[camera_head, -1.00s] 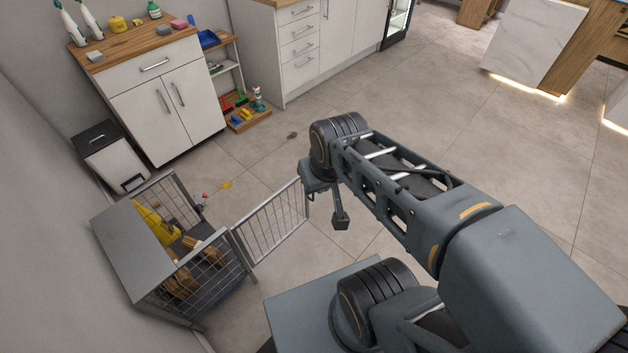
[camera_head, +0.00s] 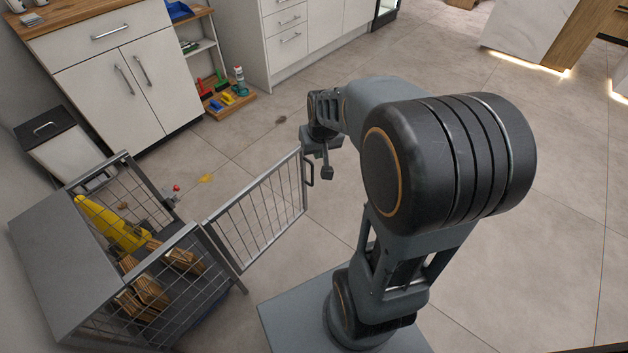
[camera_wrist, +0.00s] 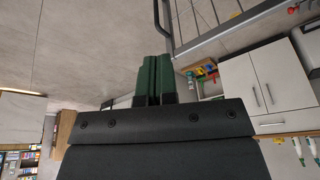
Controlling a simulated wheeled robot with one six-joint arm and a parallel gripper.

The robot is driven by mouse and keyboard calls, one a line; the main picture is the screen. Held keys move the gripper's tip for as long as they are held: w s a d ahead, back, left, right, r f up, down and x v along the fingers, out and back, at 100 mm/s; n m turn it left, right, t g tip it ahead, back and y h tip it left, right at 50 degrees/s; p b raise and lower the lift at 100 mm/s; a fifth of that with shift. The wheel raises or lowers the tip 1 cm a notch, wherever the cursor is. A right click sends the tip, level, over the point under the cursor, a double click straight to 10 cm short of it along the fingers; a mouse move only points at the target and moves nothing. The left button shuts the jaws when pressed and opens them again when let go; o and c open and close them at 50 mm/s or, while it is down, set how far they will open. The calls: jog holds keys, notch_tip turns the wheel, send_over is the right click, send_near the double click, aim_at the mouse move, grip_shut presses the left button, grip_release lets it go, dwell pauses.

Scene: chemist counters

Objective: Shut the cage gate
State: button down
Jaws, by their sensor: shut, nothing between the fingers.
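The cage (camera_head: 58,262) stands at the lower left of the head view, with a grey top and wire sides. Its barred gate (camera_head: 250,189) stands open, swung out to the right from the cage front. A dark handle (camera_head: 310,170) is on the gate's free end. My gripper (camera_head: 327,174) is just right of that handle, pointing down; I cannot tell whether they touch. In the wrist view the green fingers (camera_wrist: 154,78) are shut together and empty, and the gate (camera_wrist: 232,24) shows above them to the right.
Inside the cage are a yellow object (camera_head: 108,226) and wooden pieces (camera_head: 150,290). A small yellow item (camera_head: 206,179) lies on the floor behind the gate. A dark-lidded bin (camera_head: 68,158) and a white cabinet (camera_head: 130,90) stand behind. Floor to the right is clear.

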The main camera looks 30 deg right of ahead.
jog(key=b, duration=0.6)
send_near(312, 171)
notch_tip(312, 171, down, 3)
jog(key=s, duration=0.3)
jog(key=w, duration=0.2)
jog(key=w+f+b, duration=0.1)
jog(key=w, duration=0.1)
jog(key=shift+d, duration=0.2)
